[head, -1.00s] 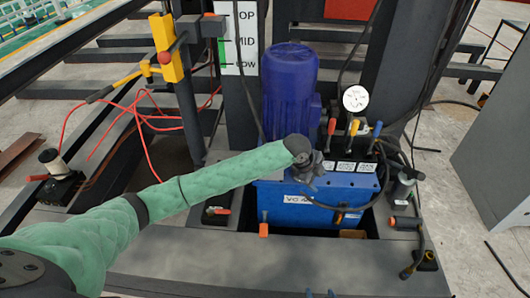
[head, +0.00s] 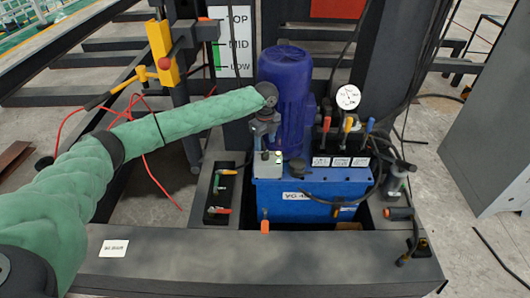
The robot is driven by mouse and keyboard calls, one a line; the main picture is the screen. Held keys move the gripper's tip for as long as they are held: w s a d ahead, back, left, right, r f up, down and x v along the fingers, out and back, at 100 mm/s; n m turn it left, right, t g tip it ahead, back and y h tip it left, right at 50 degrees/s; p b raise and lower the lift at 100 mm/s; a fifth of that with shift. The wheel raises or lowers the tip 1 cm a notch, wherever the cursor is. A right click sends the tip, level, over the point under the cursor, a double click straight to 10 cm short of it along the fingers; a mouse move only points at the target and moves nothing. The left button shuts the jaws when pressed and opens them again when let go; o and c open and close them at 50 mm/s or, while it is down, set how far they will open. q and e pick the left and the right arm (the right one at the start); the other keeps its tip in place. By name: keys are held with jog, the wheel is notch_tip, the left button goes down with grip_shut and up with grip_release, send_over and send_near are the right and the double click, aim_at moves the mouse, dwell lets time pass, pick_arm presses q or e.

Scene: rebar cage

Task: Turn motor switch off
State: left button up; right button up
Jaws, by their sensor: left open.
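The blue motor (head: 288,92) stands upright on a blue tank (head: 310,203). I cannot read the small labels, so I cannot tell which is the motor switch. My left gripper (head: 267,163) is open and points down at the tank's left top edge, in front of the motor's lower part. It is to the right of and apart from both switches. It hides part of the tank top. My right gripper is out of view.
Red, yellow and blue levers (head: 347,125) and a round gauge (head: 348,97) stand right of the motor. A yellow bracket (head: 162,53) on a post and red cables lie left. A grey cabinet (head: 490,120) stands far right.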

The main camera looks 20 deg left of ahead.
aim_at(265, 155)
pick_arm(q)
jog(key=shift+f, duration=3.1)
